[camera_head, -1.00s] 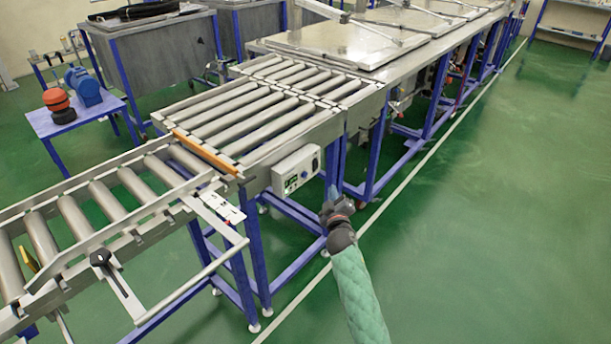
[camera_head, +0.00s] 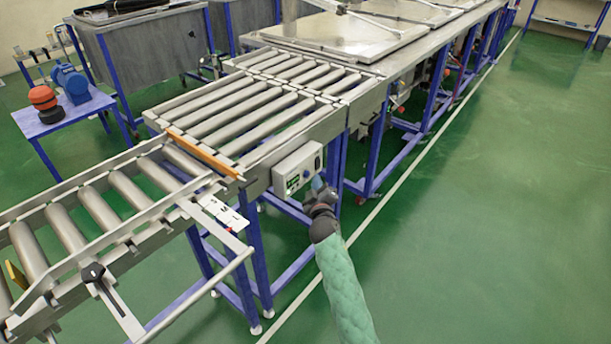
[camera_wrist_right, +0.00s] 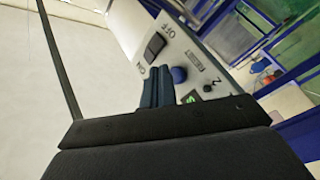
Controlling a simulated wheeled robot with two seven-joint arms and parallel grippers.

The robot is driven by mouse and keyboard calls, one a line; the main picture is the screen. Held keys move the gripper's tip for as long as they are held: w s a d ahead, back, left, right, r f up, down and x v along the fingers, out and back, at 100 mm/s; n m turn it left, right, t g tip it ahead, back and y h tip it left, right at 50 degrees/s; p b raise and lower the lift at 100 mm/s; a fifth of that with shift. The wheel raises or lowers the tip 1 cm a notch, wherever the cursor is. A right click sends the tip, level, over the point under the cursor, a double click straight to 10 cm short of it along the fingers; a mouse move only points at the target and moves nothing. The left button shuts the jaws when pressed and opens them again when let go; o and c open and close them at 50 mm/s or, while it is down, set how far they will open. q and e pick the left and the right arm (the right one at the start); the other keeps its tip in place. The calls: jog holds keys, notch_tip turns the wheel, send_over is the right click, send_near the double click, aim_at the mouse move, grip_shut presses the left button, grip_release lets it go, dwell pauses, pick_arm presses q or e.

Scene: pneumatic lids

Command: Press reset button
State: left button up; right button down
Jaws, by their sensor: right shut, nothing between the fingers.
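A white control box (camera_head: 290,172) is mounted on the side of the roller conveyor (camera_head: 240,172). In the right wrist view its panel carries a round blue button (camera_wrist_right: 179,75), a green-lit element (camera_wrist_right: 192,97), a small black knob (camera_wrist_right: 207,88) and a black switch (camera_wrist_right: 155,46). Whether the fingertips touch the panel, I cannot tell. My left gripper is out of view.
A blue table (camera_head: 60,120) with an orange-and-black item (camera_head: 45,100) and a blue motor-like device (camera_head: 72,82) stands at left. A metal handrail (camera_head: 195,292) juts from the conveyor's front. The green floor (camera_head: 480,220) at right is clear.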

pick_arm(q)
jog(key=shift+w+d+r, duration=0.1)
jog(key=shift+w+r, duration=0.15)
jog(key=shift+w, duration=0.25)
pick_arm(e)
jog(key=shift+a, duration=0.1)
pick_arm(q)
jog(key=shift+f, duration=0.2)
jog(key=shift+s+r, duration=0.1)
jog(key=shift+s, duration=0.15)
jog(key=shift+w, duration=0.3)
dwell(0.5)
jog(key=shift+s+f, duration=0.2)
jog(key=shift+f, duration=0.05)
pick_arm(e)
jog(key=shift+w+a, duration=0.2)
jog(key=shift+a, duration=0.1)
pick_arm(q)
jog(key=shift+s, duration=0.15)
